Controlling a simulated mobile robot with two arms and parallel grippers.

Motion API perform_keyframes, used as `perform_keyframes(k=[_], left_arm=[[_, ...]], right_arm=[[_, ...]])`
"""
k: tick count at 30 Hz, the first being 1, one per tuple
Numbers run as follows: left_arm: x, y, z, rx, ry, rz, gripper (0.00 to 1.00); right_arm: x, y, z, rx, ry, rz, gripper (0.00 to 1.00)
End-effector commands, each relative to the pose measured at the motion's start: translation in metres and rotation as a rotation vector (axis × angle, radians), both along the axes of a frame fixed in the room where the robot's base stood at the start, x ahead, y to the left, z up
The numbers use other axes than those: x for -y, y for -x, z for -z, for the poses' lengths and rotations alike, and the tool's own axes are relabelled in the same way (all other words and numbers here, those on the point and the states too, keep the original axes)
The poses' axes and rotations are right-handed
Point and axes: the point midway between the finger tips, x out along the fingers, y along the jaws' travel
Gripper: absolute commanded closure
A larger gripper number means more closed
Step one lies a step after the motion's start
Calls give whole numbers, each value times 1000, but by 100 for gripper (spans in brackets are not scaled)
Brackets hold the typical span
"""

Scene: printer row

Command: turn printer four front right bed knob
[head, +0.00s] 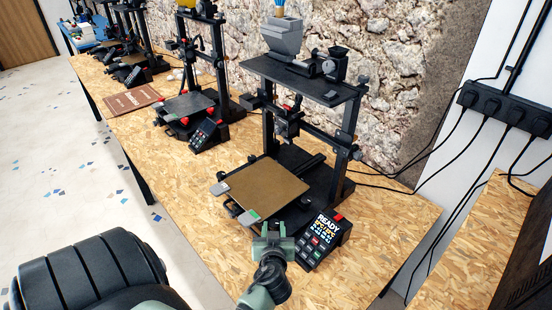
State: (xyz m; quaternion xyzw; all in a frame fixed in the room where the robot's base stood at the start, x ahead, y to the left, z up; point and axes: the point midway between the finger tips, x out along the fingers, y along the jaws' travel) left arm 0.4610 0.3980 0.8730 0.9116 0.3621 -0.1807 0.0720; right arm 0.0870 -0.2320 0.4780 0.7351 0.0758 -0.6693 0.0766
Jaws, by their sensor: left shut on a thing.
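The nearest printer (348,130) stands on the wooden bench with its tan bed plate (265,190) held by clips at its corners. Its control box (327,238) beside the bed reads READY. My left gripper (270,238) is at the front right corner of that bed, just below the plate's edge, and is shut on the front right bed knob. The knob itself is hidden by the fingers. My right gripper is out of view.
The control box is close to the right of my left gripper. More printers (193,100) line the bench (150,150) to the back left, with a brown booklet (132,100) between. A power strip (505,108) with hanging cables is on the wall at right. The bench front is clear.

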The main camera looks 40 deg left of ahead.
Motion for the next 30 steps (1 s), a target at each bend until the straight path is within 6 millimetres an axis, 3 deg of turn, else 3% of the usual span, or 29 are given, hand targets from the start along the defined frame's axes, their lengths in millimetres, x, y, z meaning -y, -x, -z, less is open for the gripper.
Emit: perform_keyframes(k=[15,30], left_arm=[[-12,5,-5,-1,-7,384,100],[-13,4,-3,4,-5,483,100]], right_arm=[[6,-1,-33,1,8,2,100],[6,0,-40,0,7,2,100]])
